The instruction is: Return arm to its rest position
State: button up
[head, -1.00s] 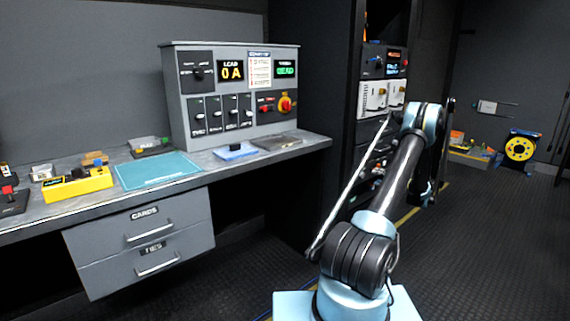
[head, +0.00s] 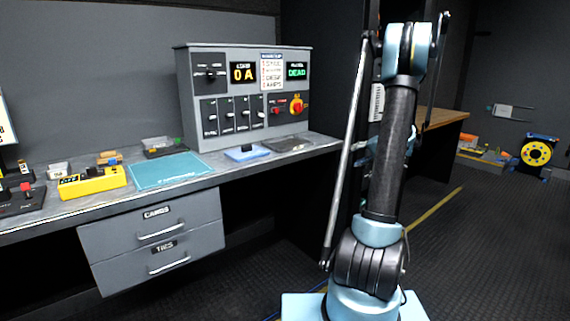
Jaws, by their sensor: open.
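My arm (head: 390,150) stands nearly upright at the right of centre in the head view. Its dark upper link rises from a light blue base to a light blue elbow joint near the top edge. A thin rod runs along its left side. Some light blue parts of my arm show behind the upper link, lower than the elbow. I cannot make out my gripper or its fingers; the arm's far end is hidden behind the upper link or out of the picture.
A grey bench (head: 60,208) with a control panel (head: 245,95), a teal mat (head: 172,170) and a yellow device (head: 92,183) stands at left. A wooden-topped table (head: 445,117) is behind my arm. A yellow reel (head: 537,153) stands at far right.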

jog(key=s+a+r+n+g+h, duration=0.1)
jog(key=s+a, duration=0.4)
jog(key=s, duration=0.3)
jog(key=s+a+r+g+h, duration=0.1)
jog(key=s+a+r+g, duration=0.1)
jog(key=s+a, duration=0.5)
jog(key=s+a+r+n+g+h, duration=0.1)
jog(key=s+a+h, duration=0.15)
jog(key=s, duration=0.75)
jog(key=s+f+n+h, duration=0.1)
jog(key=s+f, duration=0.2)
jog(key=s, duration=0.5)
jog(key=s+f+h, duration=0.1)
jog(key=s+f, duration=0.3)
jog(key=s, duration=0.5)
jog(key=s+f+n+g+h, duration=0.1)
jog(key=s+f+h, duration=0.1)
jog(key=s, duration=0.6)
jog(key=shift+s+d+f+n, duration=0.15)
jog(key=shift+d+f+n, duration=0.15)
jog(key=shift+f, duration=0.45)
jog(key=shift+w+f, duration=0.2)
jog(key=shift+w, duration=0.25)
